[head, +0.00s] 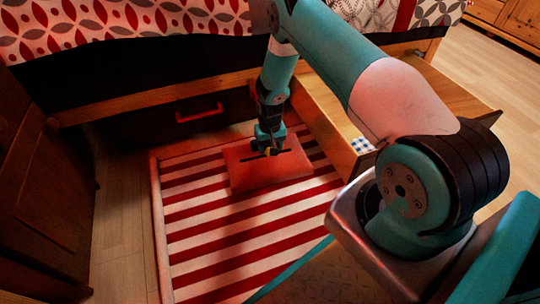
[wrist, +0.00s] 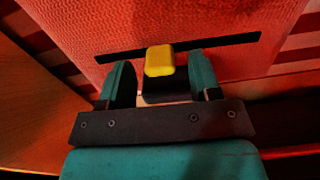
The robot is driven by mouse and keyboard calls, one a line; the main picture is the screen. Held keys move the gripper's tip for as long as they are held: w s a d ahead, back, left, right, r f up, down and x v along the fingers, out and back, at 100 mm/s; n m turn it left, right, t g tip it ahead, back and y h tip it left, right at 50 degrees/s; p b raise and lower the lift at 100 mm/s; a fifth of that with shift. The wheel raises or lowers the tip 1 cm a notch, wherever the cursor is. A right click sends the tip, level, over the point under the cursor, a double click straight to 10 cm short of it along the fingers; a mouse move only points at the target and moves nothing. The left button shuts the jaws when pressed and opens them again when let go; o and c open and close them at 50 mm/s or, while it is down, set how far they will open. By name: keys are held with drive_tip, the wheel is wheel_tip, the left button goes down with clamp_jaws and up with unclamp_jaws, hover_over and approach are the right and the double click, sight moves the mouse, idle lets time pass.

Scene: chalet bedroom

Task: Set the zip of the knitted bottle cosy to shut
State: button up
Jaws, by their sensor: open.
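The knitted bottle cosy is a red, flat-topped block (head: 262,175) on the striped rug. A dark slot runs across its face, and the red knitted surface fills the upper wrist view (wrist: 200,25). The zip's yellow pull (wrist: 160,61) sits on a black slider near the middle of the slot; it also shows small in the head view (head: 268,152). My gripper (wrist: 161,78) is open, with one teal finger on each side of the pull. Gaps show between the fingers and the pull. The slider's lower part is partly hidden by my gripper's body.
The cosy rests on a red and white striped rug (head: 225,239). An open wooden drawer (head: 325,125) stands close at the right of my gripper. A bed with a patterned cover (head: 130,22) is behind, with a red-handled drawer front (head: 160,122). Wooden furniture (head: 45,190) stands at left.

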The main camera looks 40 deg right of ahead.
drive_tip(key=shift+f+b, duration=0.3)
drive_tip(key=shift+f, duration=0.65)
drive_tip(key=shift+c, duration=0.2)
